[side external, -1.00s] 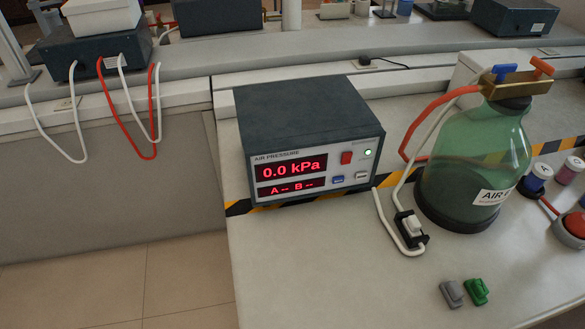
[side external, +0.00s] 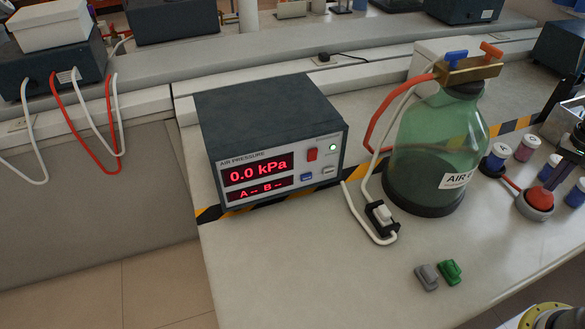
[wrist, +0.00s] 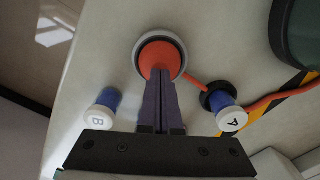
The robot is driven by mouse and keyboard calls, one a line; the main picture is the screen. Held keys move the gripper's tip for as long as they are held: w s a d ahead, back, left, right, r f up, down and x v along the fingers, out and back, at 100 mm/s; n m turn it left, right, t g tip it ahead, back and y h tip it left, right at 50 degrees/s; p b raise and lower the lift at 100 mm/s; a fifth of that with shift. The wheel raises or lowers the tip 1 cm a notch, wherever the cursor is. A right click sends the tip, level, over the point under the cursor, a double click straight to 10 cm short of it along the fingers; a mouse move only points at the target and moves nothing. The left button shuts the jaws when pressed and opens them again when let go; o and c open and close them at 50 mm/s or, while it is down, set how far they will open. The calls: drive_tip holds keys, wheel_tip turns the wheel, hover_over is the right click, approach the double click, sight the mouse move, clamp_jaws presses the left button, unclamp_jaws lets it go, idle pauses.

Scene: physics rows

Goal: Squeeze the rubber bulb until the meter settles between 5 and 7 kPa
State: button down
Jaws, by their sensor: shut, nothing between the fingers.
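The red rubber bulb (side external: 540,200) sits in a grey round cup at the right of the bench; it also shows in the wrist view (wrist: 158,56). The meter (side external: 262,168) reads 0.0 kPa, with "A -- B --" below. My gripper (side external: 549,186) is at the bulb, with its fingers pointing down at it. In the wrist view my gripper (wrist: 160,78) is shut, its two fingertips together and overlapping the bulb's near part. Nothing shows between them. Whether the tips touch the bulb is unclear. A red tube (wrist: 193,86) runs from the bulb towards the part marked A (wrist: 222,100).
A green glass bottle (side external: 435,140) with blue and orange valve levers stands left of the bulb. A part marked B (wrist: 106,100) and several small coloured cylinders stand near the bulb. Grey (side external: 427,277) and green (side external: 450,272) clips lie at the front. The bench between is clear.

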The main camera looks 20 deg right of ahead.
drive_tip(key=shift+f, duration=1.55)
drive_tip(key=shift+r, duration=1.8)
drive_tip(key=shift+f, duration=0.15)
drive_tip(key=shift+f, duration=1.6)
drive_tip(key=shift+r, duration=1.75)
